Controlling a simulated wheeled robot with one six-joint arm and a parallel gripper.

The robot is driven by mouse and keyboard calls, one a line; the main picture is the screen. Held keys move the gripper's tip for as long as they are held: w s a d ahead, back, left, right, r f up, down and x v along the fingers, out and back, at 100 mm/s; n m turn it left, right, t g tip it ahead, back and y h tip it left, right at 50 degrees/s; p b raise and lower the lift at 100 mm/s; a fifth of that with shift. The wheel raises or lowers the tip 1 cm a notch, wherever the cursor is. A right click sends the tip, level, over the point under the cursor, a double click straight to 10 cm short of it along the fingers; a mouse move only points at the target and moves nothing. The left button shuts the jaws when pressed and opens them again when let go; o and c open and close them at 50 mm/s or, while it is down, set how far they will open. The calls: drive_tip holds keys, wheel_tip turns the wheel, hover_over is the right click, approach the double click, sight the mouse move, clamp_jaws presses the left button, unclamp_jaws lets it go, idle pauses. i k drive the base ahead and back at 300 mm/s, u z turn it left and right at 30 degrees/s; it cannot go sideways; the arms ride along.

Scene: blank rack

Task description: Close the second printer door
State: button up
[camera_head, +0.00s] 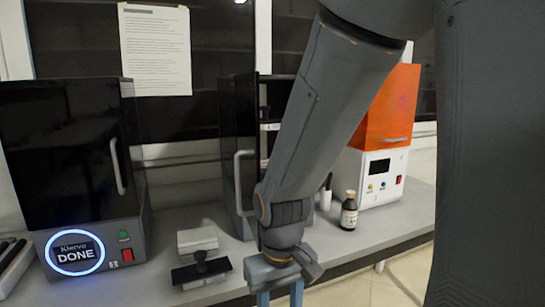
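A second dark printer stands in the middle, largely hidden behind my arm. Its black door (229,130) is seen nearly edge-on at its left side, with a pale vertical handle (239,185). The door appears swung open, since pale inner parts show between it and my arm. My gripper (280,298) is at the bottom edge, pointing down, in front of and below this door. Its two bluish fingers are apart with nothing visible between them; their tips are cut off by the frame. The left printer (55,150) has its dark door shut and a lit "DONE" display.
A brown bottle (349,212) stands right of my arm, before a white machine with an orange cover (389,110). Floor is open at lower right.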

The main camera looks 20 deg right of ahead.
sight(248, 174)
drive_tip(key=z, duration=1.9)
drive_tip(key=k, duration=1.1)
drive_tip(key=u, duration=1.8)
